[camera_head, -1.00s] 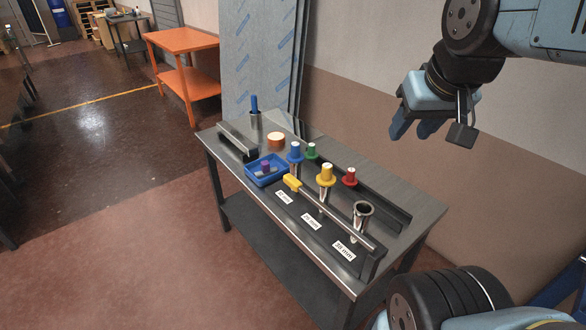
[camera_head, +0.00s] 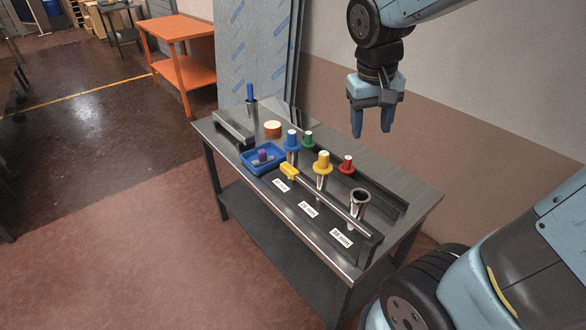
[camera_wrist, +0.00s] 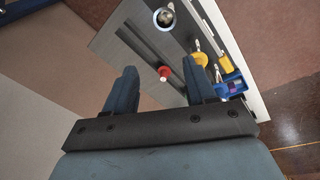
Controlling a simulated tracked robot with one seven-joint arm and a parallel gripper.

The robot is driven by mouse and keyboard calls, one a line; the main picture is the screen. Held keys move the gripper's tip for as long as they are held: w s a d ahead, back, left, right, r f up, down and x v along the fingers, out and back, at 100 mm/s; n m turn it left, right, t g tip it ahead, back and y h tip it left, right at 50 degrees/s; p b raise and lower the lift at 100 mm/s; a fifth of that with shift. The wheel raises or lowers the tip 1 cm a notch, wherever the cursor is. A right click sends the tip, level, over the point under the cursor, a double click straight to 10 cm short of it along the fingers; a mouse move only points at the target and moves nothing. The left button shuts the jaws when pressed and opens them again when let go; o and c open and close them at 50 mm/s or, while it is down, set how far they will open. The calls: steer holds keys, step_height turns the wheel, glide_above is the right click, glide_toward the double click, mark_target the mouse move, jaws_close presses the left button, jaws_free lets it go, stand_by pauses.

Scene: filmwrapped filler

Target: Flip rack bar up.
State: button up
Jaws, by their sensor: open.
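The rack bar is a silver rod (camera_head: 331,204) with a yellow end grip (camera_head: 289,172). It lies low along the front of the rack (camera_head: 372,246) on the metal table, passing in front of the yellow-collared holder (camera_head: 322,163) and the open steel cup (camera_head: 359,199). The yellow grip also shows in the wrist view (camera_wrist: 224,65). My gripper (camera_head: 371,128) hangs above and behind the table's right part, fingers pointing down, open and empty. It is well apart from the bar. In the wrist view my fingers (camera_wrist: 162,92) frame the red-collared piece (camera_wrist: 164,72) below.
Blue (camera_head: 292,140), green (camera_head: 308,139) and red (camera_head: 346,165) collared pieces stand on the rack. A wall is behind the table.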

steer(key=w+a+f+n+g+h, duration=0.1)
steer(key=w+a+f+h, duration=0.3)
steer(key=a+f, duration=0.3)
steer(key=w+a+f+n+h, duration=0.1)
steer(key=w+a+f+h, duration=0.35)
steer(key=f, duration=0.45)
steer(key=w+a+f+n+t+h, duration=0.1)
steer(key=a+f+n+t+h, duration=0.35)
steer(key=a+f+t, duration=0.75)
steer(key=w+d+r+g, duration=0.2)
steer(key=w+d, duration=0.6)
steer(key=d, duration=0.1)
steer(key=shift+d, duration=0.25)
steer(key=shift+c, duration=0.4)
jaws_close()
